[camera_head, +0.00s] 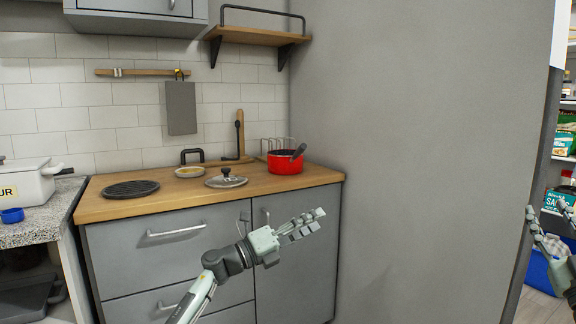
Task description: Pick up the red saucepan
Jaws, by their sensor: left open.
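The red saucepan (284,165) stands upright at the back right of the wooden countertop, near the grey wall. Its dark handle (299,151) slants up to the right. My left gripper (315,222) is open and empty. It appears in front of the grey cabinet doors, lower in the picture than the saucepan and apart from it. My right gripper (547,212) is at the right edge, partly cut off and far from the saucepan.
On the wooden countertop (120,208) are a glass lid (226,181), a small bowl (189,172) and a black round grate (131,189). A wire rack (274,144) stands behind the saucepan. A shelf (260,36) hangs above. The grey wall (420,150) closes the right side.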

